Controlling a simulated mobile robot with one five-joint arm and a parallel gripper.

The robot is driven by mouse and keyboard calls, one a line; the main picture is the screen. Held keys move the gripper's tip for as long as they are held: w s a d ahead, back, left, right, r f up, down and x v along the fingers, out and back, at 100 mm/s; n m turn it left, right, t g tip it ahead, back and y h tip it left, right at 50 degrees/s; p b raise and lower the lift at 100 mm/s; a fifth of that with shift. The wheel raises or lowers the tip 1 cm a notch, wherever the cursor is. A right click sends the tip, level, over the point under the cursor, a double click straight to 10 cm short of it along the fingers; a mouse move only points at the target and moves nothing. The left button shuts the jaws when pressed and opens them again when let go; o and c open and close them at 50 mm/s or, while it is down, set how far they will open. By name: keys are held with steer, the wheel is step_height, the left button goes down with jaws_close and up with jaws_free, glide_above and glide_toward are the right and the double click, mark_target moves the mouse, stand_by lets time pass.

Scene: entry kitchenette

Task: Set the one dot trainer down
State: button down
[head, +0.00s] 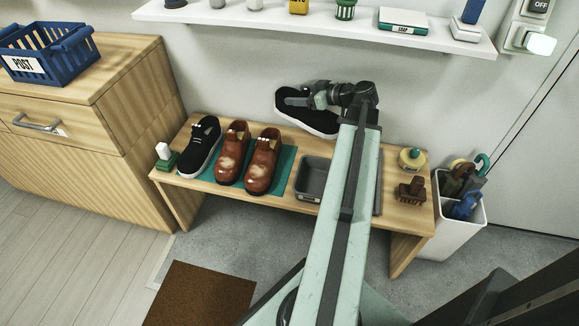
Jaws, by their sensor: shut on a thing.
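A black trainer (291,112) with a white sole hangs in the air above the back of the wooden bench. My gripper (308,98) is shut on it, and the gripper and wrist cover part of its right end. Any dot mark on the held trainer is too small to make out. Another black trainer (200,148) with a white sole stands on the left of the teal mat (287,160). A pair of scuffed brown shoes (263,160) stands beside it on the mat.
The bench (277,201) also carries a grey tray (311,179), a green-and-white brush (165,156), a brown brush (411,191) and a round tin (411,158). My arm hides some bench. A white shelf (300,22) runs above. A white umbrella bin (457,213) stands right.

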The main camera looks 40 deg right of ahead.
step_height(320, 180, down, 13)
steer(key=b, duration=1.2)
steer(key=shift+r, duration=0.15)
steer(key=shift+c, duration=0.9)
jaws_free()
